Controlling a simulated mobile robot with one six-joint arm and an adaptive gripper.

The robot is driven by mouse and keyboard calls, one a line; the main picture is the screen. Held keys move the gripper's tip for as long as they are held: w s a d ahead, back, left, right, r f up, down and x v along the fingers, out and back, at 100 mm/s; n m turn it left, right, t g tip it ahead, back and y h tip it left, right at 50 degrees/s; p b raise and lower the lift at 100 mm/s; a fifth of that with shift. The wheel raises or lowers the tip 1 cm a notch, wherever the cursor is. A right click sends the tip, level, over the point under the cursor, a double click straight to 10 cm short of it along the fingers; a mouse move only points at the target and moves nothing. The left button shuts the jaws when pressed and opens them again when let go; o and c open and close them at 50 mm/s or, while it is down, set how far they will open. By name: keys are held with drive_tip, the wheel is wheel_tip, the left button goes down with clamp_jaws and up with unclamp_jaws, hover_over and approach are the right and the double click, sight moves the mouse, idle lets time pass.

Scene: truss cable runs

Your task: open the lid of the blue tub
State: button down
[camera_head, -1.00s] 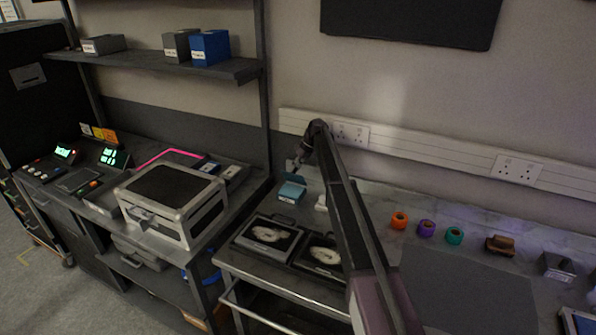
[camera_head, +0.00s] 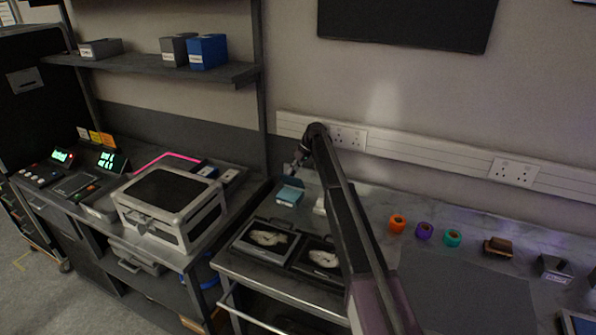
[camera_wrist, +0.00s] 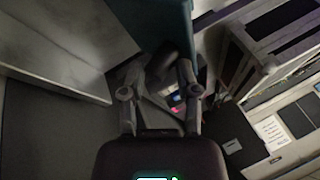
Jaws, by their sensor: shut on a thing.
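The blue tub (camera_head: 288,197) is a small light-blue box on the back left of the marble-topped bench. Its darker blue lid (camera_head: 293,181) stands raised at the tub's back edge. My gripper (camera_head: 293,168) is at the lid's upper edge, behind and above the tub. In the wrist view, my gripper (camera_wrist: 160,68) is shut, with a teal panel (camera_wrist: 172,22), which looks like the lid, at its fingertips. The exact grip contact is dark and partly hidden by the fingers.
Two black trays with pale items (camera_head: 265,238) lie in front of the tub. A silver case (camera_head: 170,204) stands on the left bench. A shelf upright (camera_head: 265,110) rises left of my gripper; wall trunking (camera_head: 430,158) runs behind. Coloured rings (camera_head: 424,231) lie to the right.

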drive_tip(key=shift+w+d+f, duration=0.2)
drive_tip(key=shift+w+d, duration=0.05)
drive_tip(key=shift+d, duration=0.2)
drive_tip(key=c, duration=0.5)
unclamp_jaws()
drive_tip(key=shift+w+f, duration=0.15)
drive_tip(key=shift+c, duration=0.2)
drive_tip(key=shift+a+f, duration=0.1)
drive_tip(key=shift+f, duration=0.05)
